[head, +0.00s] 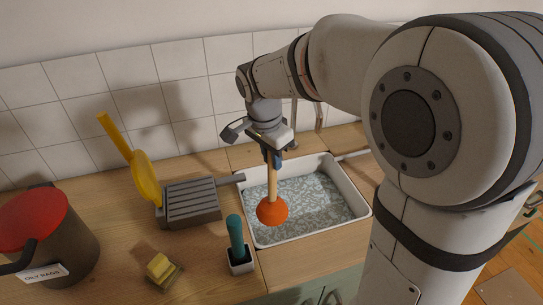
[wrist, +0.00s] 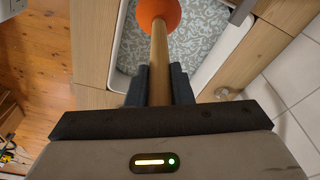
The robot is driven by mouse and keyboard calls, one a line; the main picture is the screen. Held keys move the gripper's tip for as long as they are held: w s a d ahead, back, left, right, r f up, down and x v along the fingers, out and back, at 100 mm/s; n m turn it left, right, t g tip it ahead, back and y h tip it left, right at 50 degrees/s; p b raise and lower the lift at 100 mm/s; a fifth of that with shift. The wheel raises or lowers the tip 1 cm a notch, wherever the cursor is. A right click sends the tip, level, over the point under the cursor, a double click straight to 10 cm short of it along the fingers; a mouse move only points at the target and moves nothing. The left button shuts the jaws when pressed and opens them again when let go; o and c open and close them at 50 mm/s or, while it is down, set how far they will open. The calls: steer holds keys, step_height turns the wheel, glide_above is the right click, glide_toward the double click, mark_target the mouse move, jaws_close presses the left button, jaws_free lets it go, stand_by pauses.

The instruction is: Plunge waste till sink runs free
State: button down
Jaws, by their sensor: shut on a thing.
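My gripper (head: 274,154) is shut on the wooden handle of the plunger (head: 271,211), which hangs cup down with an orange rubber cup. In the wrist view my gripper (wrist: 160,85) grips the handle, and the plunger's orange cup (wrist: 160,12) shows at the top. The white sink (head: 357,203) is set in the wooden counter and holds patterned greyish water. The cup is over the sink's left part in the head view; I cannot tell whether it touches the water. The waste hole is not visible. A tap (head: 318,115) stands behind the sink, partly hidden by my arm.
A grey ribbed rack (head: 192,203) stands left of the sink, with a yellow utensil (head: 146,176) beside it. A teal-handled brush (head: 236,240) stands in a white holder. A yellow sponge (head: 158,266) and a red-lidded oily rags bin (head: 65,250) are further left.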

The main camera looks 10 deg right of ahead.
mark_target(272, 200)
steer(key=shift+f+b, duration=6.1)
steer(key=shift+f, duration=1.95)
steer(key=shift+f+b, duration=0.4)
steer(key=shift+b, duration=0.05)
steer(key=shift+r, duration=0.15)
steer(key=shift+r+p, duration=0.55)
steer(key=shift+r, duration=0.1)
steer(key=shift+f, duration=0.2)
